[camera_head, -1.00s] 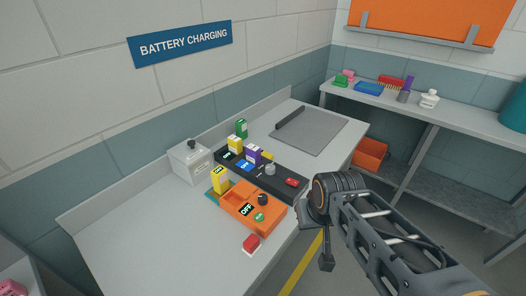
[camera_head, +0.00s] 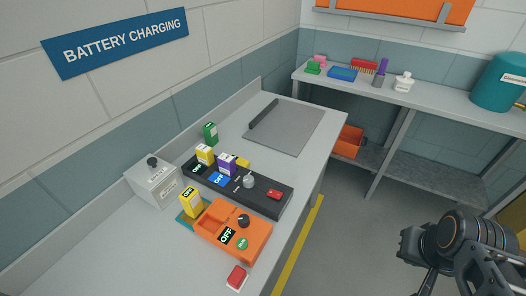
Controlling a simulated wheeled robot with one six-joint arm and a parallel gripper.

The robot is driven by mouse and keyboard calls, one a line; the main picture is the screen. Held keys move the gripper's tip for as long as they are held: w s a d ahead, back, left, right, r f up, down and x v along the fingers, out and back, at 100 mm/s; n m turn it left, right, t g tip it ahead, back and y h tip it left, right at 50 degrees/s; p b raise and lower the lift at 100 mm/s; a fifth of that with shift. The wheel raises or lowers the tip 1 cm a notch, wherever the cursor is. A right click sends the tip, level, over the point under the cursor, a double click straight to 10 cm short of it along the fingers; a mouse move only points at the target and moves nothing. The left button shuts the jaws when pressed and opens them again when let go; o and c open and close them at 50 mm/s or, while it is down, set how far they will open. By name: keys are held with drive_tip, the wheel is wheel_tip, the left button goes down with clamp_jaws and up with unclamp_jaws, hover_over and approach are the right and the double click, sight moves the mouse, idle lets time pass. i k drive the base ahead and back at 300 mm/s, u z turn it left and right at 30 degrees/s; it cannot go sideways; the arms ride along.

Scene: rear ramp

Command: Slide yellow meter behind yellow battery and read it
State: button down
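A yellow battery-like block (camera_head: 204,154) with a dark label stands upright at the left end of the black charging strip (camera_head: 262,197). A purple block (camera_head: 226,163) stands beside it. A low yellow piece (camera_head: 243,163) shows partly behind the purple block; I cannot tell whether it is the meter. Another yellow block (camera_head: 190,203) with a dark label stands at the left end of the orange device (camera_head: 252,243), on a teal base. My gripper (camera_head: 416,262) is at the lower right, over the floor and away from the bench. Its fingers are unclear, and I see nothing held.
A green block (camera_head: 210,133) stands behind the strip. A white box with a dark knob (camera_head: 153,184) is to the left, a red button (camera_head: 236,277) in front. A grey mat (camera_head: 285,128) lies farther back. The bench's right edge borders open floor.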

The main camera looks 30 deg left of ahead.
sight(240, 161)
drive_tip(key=z, duration=0.1)
drive_tip(key=i, duration=1.05)
drive_tip(key=u, duration=2.5)
